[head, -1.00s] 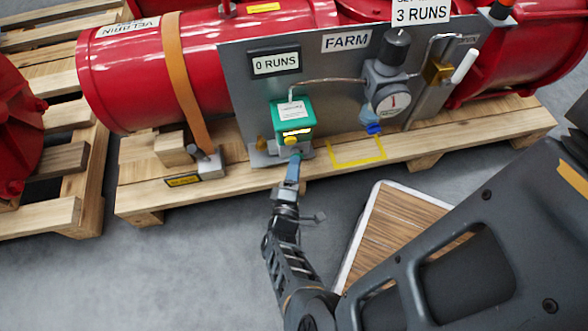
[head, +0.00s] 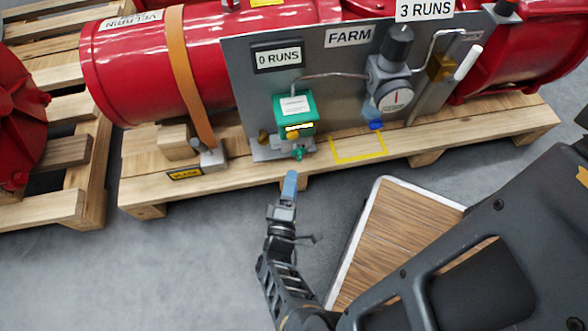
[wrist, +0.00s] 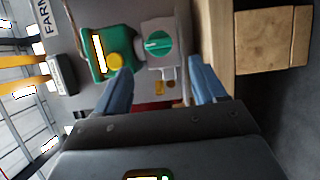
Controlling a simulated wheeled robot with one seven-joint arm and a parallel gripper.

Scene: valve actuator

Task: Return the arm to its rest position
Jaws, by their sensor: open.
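My gripper (head: 289,186) is in front of the pallet's near edge, below the green box, apart from everything. In the wrist view my gripper (wrist: 165,88) shows two blue fingers spread apart with nothing between them. Ahead of the fingers is a green round knob (wrist: 157,42) on a grey body. The green box (head: 294,112) with a yellow button (head: 292,134) is mounted on the grey panel. The box also shows in the wrist view (wrist: 98,42). A small green part (head: 298,153) sticks out below it in the head view.
A red cylinder (head: 130,70) lies strapped on the wooden pallet (head: 240,175). A gauge (head: 395,98) hangs on the panel (head: 240,80), with a yellow square (head: 360,158) below. A wood-topped, white-edged platform (head: 400,215) lies right of my arm. Floor to the left (head: 190,270) is clear.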

